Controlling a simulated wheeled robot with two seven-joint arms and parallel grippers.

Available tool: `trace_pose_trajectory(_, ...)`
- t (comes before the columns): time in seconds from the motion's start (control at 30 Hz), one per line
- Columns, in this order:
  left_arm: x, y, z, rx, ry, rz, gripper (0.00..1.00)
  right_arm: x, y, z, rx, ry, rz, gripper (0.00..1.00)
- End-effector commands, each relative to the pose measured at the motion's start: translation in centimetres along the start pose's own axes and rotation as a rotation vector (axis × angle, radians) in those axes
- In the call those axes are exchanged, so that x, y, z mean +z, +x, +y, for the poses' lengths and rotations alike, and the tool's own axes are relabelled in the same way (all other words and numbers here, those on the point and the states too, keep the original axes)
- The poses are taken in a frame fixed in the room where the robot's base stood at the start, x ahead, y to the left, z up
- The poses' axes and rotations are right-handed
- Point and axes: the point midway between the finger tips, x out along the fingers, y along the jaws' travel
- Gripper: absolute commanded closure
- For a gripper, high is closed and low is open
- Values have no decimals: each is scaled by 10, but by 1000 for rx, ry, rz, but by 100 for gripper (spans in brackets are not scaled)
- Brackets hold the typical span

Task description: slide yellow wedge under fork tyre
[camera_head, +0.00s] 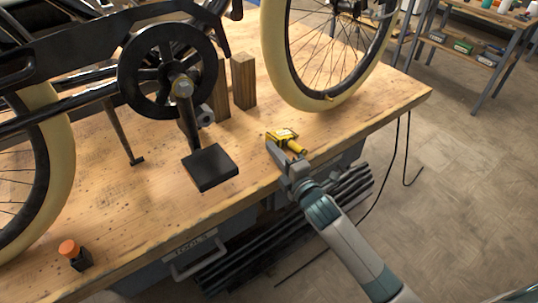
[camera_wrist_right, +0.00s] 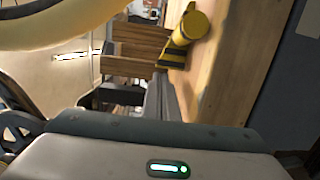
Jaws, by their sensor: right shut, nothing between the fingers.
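The yellow wedge (camera_head: 286,136), with dark markings and a round knob-like end, lies on the wooden workbench near its front edge. It also shows in the right wrist view (camera_wrist_right: 188,38). The cream fork tyre (camera_head: 290,88) stands on the bench behind the wedge; a visible gap of bare wood lies between them. The tyre fills the upper left of the right wrist view (camera_wrist_right: 60,28). My right gripper (camera_head: 274,152) is shut and empty, close to the wedge on its near left side; I cannot tell whether they touch. My left gripper is not in view.
The workbench (camera_head: 150,200) carries the trike with its crank and black pedal (camera_head: 210,167). Two wooden blocks (camera_head: 243,82) stand left of the fork tyre. Bare bench lies right of the wedge.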

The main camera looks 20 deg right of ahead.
Motion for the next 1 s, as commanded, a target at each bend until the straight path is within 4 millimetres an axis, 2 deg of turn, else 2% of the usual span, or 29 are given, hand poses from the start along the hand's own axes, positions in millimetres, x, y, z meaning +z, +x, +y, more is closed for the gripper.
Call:
trace_pose_trajectory(0.13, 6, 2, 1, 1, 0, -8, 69, 4, 1, 0, 0, 0, -1, 100)
trace_pose_trajectory(0.43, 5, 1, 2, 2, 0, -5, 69, 5, 1, 0, 0, -1, 0, 100)
trace_pose_trajectory(0.57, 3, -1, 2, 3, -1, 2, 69, 13, 3, 1, 0, -4, -1, 100)
trace_pose_trajectory(0.77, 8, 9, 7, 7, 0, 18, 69, 54, 14, 2, -2, -8, -2, 100)
trace_pose_trajectory(1.0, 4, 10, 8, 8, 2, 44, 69, 120, 30, 0, -1, -8, -3, 100)
